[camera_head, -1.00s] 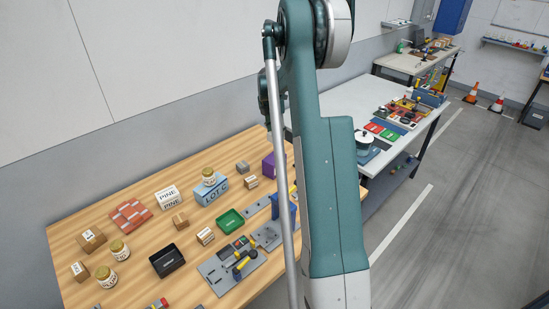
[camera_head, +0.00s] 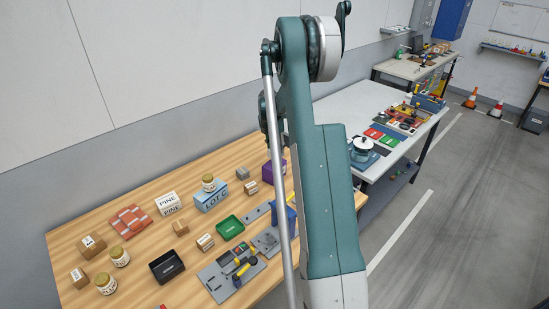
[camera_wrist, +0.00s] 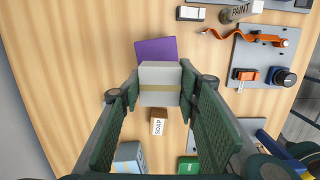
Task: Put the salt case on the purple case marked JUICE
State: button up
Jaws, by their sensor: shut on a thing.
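My gripper (camera_wrist: 160,88) shows in the wrist view, shut on a pale grey case (camera_wrist: 160,76) with a tan band. I take it for the salt case, though no lettering is readable. The purple case (camera_wrist: 155,49) lies just beyond it in that view, partly covered by the held case. I cannot tell whether the two touch, and no JUICE marking is visible. In the head view the purple case (camera_head: 268,172) is at the table's right, partly behind my arm. My gripper and the held case are hidden there.
The wooden table (camera_head: 130,215) holds a SOAP box (camera_wrist: 158,122), a blue lot box (camera_head: 211,199) with a jar on top, a green tray (camera_head: 230,228) and a black tray (camera_head: 167,267). Grey tool plates (camera_wrist: 262,57) lie right of the purple case in the wrist view.

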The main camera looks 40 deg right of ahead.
aim_at(272, 151)
jog(key=shift+f, duration=1.85)
jog(key=shift+f, duration=0.2)
jog(key=o, duration=0.9)
jog(key=shift+r, duration=0.1)
jog(key=shift+r, duration=0.1)
jog(key=r, duration=0.4)
jog(key=a+r, duration=0.1)
jog(key=r, duration=0.7)
jog(key=shift+a, duration=0.25)
jog(key=shift+a, duration=0.1)
